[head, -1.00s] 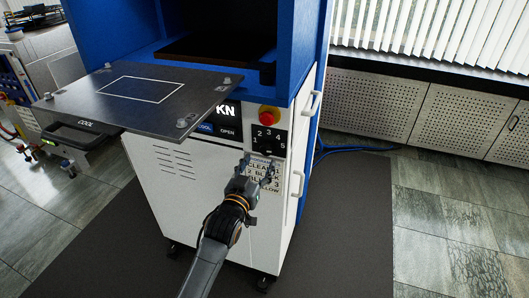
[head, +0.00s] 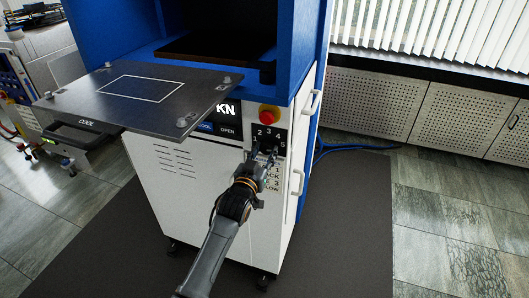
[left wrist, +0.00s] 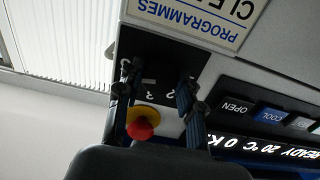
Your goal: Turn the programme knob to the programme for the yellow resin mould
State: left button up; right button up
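The dark programme knob panel (head: 268,133), numbered 1 to 5, is on the white press front below the red emergency button (head: 268,114). My left gripper (head: 263,155) is in front of the panel's lower part and hides the knob from the head view. In the left wrist view, upside down, its two fingers (left wrist: 160,86) stand apart before the dark panel (left wrist: 152,62). I cannot make out the knob's pointer or whether the fingers touch it. The programmes card (head: 273,184) is partly hidden by the gripper; its heading shows in the left wrist view (left wrist: 190,22). My right gripper is not in view.
A dark metal plate (head: 140,95) juts out from the press at the left, above the arm. A display with OPEN and COOL buttons (head: 217,128) is left of the panel. A door handle (head: 297,182) is at the right.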

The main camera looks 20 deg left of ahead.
pick_arm(q)
jog(key=shift+m, duration=0.3)
jog(key=shift+c, duration=0.2)
jog(key=m+p, duration=0.1)
jog(key=m, duration=0.2)
jog(key=shift+m+p, duration=0.5)
jog(key=shift+m, duration=1.6)
jog(key=o, duration=1.2)
jog(key=s, duration=1.2)
jog(key=shift+a, duration=0.25)
